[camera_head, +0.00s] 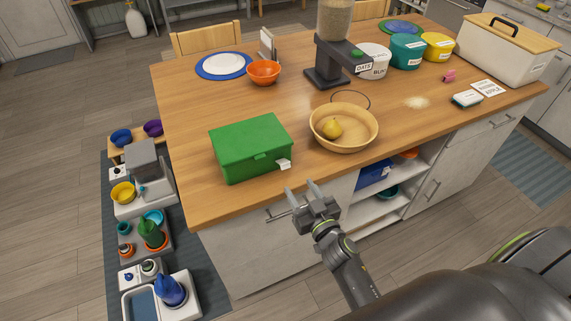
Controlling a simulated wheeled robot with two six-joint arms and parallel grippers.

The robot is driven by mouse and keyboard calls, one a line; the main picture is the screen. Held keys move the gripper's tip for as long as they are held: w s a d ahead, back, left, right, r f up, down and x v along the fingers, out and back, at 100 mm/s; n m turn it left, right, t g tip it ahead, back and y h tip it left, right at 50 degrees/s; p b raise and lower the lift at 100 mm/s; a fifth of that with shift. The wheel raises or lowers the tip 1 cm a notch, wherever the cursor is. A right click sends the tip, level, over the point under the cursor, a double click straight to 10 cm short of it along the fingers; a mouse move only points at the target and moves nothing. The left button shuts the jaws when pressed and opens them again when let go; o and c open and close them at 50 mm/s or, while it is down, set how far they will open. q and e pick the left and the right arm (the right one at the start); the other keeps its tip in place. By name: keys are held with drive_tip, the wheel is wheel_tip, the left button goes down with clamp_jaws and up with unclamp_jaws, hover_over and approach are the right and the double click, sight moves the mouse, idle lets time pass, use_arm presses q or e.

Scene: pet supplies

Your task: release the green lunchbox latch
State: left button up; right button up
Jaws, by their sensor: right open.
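The green lunchbox (251,146) sits on the wooden table near its front left edge with its lid closed. A small green latch (260,157) shows on its front face. A white tag (284,165) hangs at its front right corner. My right gripper (301,190) is open and empty, just in front of the table edge. Its fingers point toward the table, below and right of the lunchbox, and look apart from it. My left gripper is not in view.
An orange bowl (264,71), a plate (224,65) and a dispenser (331,50) stand behind. A drawer handle (284,213) is near my gripper. Table left of the lunchbox is clear.

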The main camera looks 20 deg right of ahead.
sight(286, 167)
drive_tip(key=w+b, duration=0.1)
drive_tip(key=w, duration=0.9)
drive_tip(key=shift+a, duration=0.1)
drive_tip(key=shift+c, duration=0.3)
drive_tip(key=c, duration=0.9)
drive_tip(key=shift+f+b, duration=0.15)
drive_tip(key=shift+b, duration=0.5)
drive_tip(key=shift+c, duration=0.2)
drive_tip(key=t+b, duration=0.2)
drive_tip(key=b, duration=0.7)
drive_tip(key=f+t+b, duration=0.1)
drive_tip(key=t+b, duration=0.1)
drive_tip(key=b, duration=0.7)
drive_tip(key=shift+f+b, duration=0.3)
drive_tip(key=shift+b, duration=0.1)
drive_tip(key=shift+r+b, duration=0.15)
drive_tip(key=shift+b, duration=0.25)
